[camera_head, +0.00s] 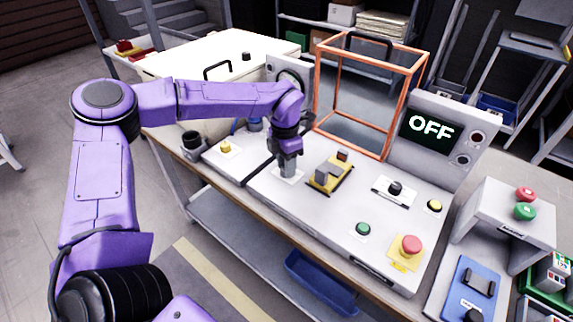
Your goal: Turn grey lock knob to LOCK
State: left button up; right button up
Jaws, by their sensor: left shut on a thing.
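My left gripper (288,174) reaches in from the left and points down at a small white plate (277,177) on the grey machine top. It is shut on the grey lock knob, which is mostly hidden by the fingers and the plate's near surroundings. The knob's pointing direction and any LOCK marking cannot be read. My right gripper is not in view.
An orange-framed clear guard (317,92) stands behind the gripper. A yellow fixture (330,176), a black knob (396,188), a green button (363,228) and a red emergency button (410,245) lie to the right. The display (431,127) reads OFF.

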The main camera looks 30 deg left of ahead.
pick_arm(q)
jog(key=n+b, duration=0.1)
jog(key=n, duration=0.5)
jog(key=shift+r+b, duration=0.15)
jog(key=shift+b, duration=0.2)
jog(key=shift+n, duration=0.4)
jog(key=o, duration=1)
jog(key=shift+o, duration=0.2)
notch_tip(320, 180, up, 10)
jog(key=shift+a+r, duration=0.25)
jog(key=shift+a, duration=0.05)
